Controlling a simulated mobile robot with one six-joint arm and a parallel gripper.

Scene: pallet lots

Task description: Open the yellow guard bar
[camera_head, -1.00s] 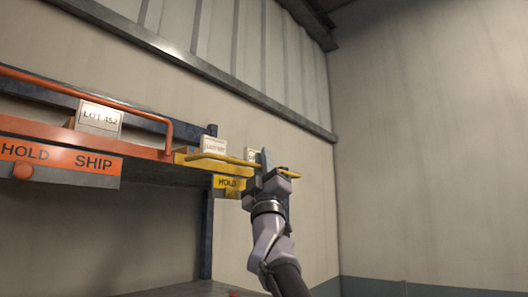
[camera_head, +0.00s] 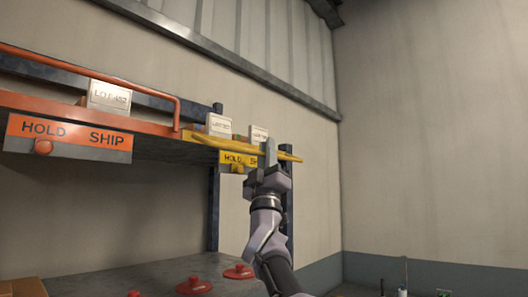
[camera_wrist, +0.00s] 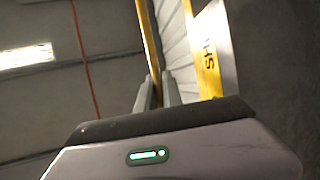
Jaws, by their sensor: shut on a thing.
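The yellow guard bar (camera_head: 228,145) runs along the front of the yellow-edged shelf section in the head view. It lies just above the yellow sign (camera_head: 232,158), in front of two white lot cards. My gripper (camera_head: 270,150) is shut on the bar near its right end, and a short piece of bar sticks out to the right. In the wrist view the bar (camera_wrist: 149,38) runs down between the two fingers of my gripper (camera_wrist: 158,92). The yellow sign (camera_wrist: 208,68) shows beside it there. The right part of the sign is hidden behind my gripper in the head view.
An orange guard bar (camera_head: 110,78) spans the shelf section at left, above an orange HOLD SHIP sign (camera_head: 70,132) with a round knob. Red knobs (camera_head: 194,286) sit on a lower surface. The right wall is bare, with free room before it.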

